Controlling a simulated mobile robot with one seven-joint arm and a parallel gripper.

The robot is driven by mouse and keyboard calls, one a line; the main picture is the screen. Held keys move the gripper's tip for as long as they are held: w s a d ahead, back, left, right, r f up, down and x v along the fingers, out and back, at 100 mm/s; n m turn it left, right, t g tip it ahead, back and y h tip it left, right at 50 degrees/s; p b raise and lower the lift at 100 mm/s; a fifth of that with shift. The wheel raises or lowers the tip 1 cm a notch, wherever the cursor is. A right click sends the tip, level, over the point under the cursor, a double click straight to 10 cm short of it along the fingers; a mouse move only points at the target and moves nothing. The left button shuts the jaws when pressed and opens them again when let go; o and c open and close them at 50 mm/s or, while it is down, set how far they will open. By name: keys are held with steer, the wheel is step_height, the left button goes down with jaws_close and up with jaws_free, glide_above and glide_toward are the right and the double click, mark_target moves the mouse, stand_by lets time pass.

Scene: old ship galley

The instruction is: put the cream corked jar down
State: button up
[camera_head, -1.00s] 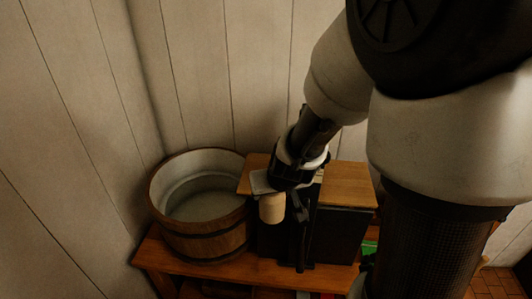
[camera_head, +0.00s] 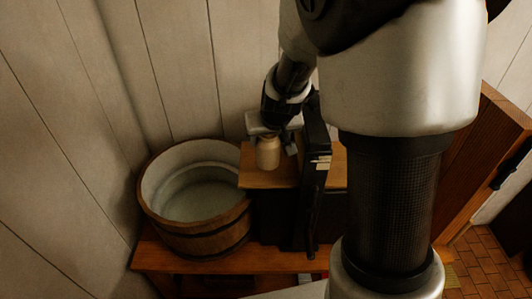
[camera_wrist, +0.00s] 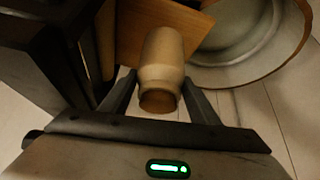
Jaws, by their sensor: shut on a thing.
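The cream corked jar (camera_head: 268,153) is in my gripper (camera_head: 270,136), over or on the left part of a small wooden-topped stand (camera_head: 258,180). In the wrist view the jar (camera_wrist: 163,62) sits between the two fingers of my gripper (camera_wrist: 158,98), which are shut on it. The brown cork end faces the wrist camera. The wooden top (camera_wrist: 135,30) lies behind the jar in that view. I cannot tell whether the jar's base touches it.
A wooden tub (camera_head: 195,200) stands just left of the stand, on a wooden bench (camera_head: 160,258). A dark upright panel (camera_head: 314,175) rises right of the jar. Plank walls close off the back. Wooden furniture (camera_head: 480,150) stands at the right.

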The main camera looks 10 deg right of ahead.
mark_target(268, 152)
steer(key=shift+f+b, duration=0.75)
steer(key=shift+f, duration=1.6)
steer(key=shift+f, duration=0.1)
steer(key=shift+f, duration=0.15)
steer(key=o, duration=1.5)
